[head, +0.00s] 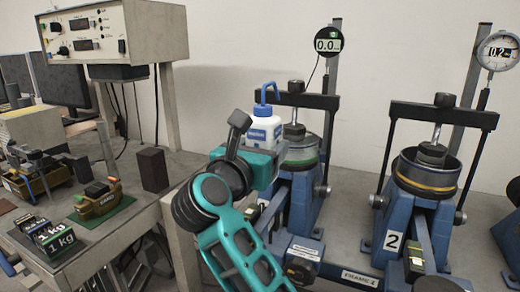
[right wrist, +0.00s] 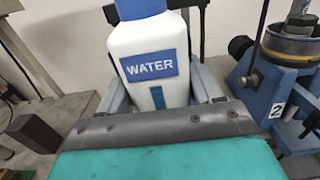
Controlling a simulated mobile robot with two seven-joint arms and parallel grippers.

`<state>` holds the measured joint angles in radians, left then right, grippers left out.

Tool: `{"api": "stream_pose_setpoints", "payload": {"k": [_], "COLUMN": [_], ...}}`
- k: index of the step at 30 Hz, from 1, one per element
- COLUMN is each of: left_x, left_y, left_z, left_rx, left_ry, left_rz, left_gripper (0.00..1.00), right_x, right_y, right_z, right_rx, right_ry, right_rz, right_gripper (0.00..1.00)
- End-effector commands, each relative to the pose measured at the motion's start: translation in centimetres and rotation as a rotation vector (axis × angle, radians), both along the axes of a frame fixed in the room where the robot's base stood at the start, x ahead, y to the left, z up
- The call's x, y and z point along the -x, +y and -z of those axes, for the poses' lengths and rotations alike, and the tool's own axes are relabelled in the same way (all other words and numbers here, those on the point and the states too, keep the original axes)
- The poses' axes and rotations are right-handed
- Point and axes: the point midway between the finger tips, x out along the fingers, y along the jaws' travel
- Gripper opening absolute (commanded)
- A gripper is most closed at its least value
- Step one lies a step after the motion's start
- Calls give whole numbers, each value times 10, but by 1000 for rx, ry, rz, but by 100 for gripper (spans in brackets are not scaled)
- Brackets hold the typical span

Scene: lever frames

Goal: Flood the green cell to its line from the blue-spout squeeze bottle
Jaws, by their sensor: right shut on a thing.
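The white squeeze bottle (head: 263,132) has a blue cap and a bent blue spout (head: 266,92). My right gripper (head: 262,152) is shut on it and holds it upright; in the right wrist view the bottle (right wrist: 148,55) has a blue "WATER" label and stands between the fingers. The green cell (head: 306,158), a round cell with a green band, sits on the left blue frame. The bottle is at its left side in the head view and overlaps its edge. The water level and line inside cannot be made out. My left gripper is not in view.
Frame 2 (head: 390,242) stands to the right with a yellow-banded cell (head: 428,172). A crossbar (head: 310,101) and loading rod stand over the green cell. A display (head: 327,42) reads 0.0. A bench (head: 150,205) at left holds weights, a dark block (head: 152,170) and an instrument box (head: 115,30).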

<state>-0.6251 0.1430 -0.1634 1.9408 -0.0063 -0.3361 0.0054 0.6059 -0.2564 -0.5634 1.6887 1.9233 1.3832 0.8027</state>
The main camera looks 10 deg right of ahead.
Motion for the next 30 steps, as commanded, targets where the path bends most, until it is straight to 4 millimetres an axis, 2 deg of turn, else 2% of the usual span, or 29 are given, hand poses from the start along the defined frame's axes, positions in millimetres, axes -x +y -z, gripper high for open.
{"api": "stream_pose_setpoints", "payload": {"k": [15,21,30], "left_x": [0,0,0], "left_y": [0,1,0], "left_z": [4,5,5], "left_rx": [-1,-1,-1], "left_ry": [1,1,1], "left_rz": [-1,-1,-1], "left_gripper": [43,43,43], "right_x": [-41,-49,-51], "right_y": [-28,-34,-35], "right_z": [5,7,7], "right_rx": [-1,-1,-1], "right_ry": [-3,-3,-3], "right_rz": [2,1,0], "right_gripper": [47,47,47]}}
